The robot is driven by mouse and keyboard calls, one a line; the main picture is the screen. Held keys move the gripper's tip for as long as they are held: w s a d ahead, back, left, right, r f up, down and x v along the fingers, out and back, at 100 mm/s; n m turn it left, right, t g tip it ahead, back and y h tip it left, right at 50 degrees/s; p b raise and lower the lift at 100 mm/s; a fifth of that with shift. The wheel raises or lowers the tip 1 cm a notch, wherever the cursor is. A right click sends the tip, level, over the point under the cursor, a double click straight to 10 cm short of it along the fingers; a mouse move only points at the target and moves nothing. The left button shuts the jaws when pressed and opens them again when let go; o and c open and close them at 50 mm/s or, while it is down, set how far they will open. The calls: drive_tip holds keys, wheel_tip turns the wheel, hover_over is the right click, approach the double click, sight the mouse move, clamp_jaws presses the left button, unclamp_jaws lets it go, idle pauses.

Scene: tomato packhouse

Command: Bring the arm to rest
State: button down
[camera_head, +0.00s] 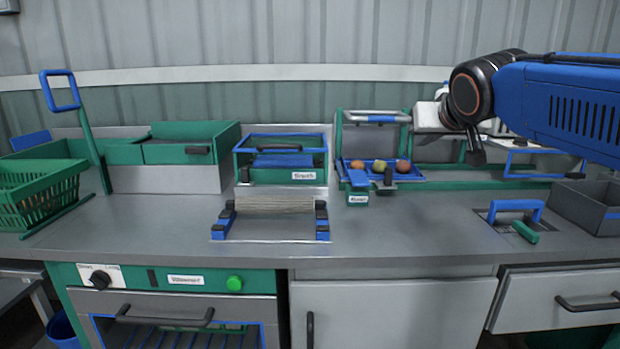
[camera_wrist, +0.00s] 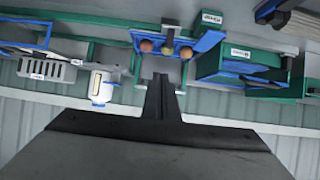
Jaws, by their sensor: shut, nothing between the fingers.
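My arm (camera_head: 570,105) reaches in from the right in the head view, above the worktop. My gripper (camera_head: 476,150) hangs at its end, in front of the back wall and above the counter. In the wrist view my gripper (camera_wrist: 162,82) shows its dark fingers shut together with nothing between them. The fingers appear near the small blue tray (camera_wrist: 190,50) in that view, apart from it as far as I can tell. Part of the gripper is hidden by the arm's end in the head view.
The blue tray (camera_head: 412,175) holds several tomatoes. A green box (camera_head: 282,176), a roller stand (camera_head: 271,228), green bins (camera_head: 190,143) and a basket (camera_head: 40,190) stand to the left. A blue handle (camera_head: 516,206) and a grey bin (camera_head: 585,207) stand right. The front worktop (camera_head: 400,235) is clear.

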drive_tip(key=s+d+f+g, duration=0.2)
drive_tip(key=s+f+g, duration=0.1)
drive_tip(key=s+f, duration=1.1)
drive_tip(key=s+d+f+g, duration=0.1)
drive_tip(key=s+f+g, duration=0.3)
drive_tip(key=s+f, duration=1)
wheel_tip(320, 180, down, 5)
drive_tip(key=shift+s+d+r, duration=0.15)
drive_tip(key=shift+s+d, duration=0.1)
drive_tip(key=shift+d, duration=0.15)
drive_tip(key=shift+r, duration=0.1)
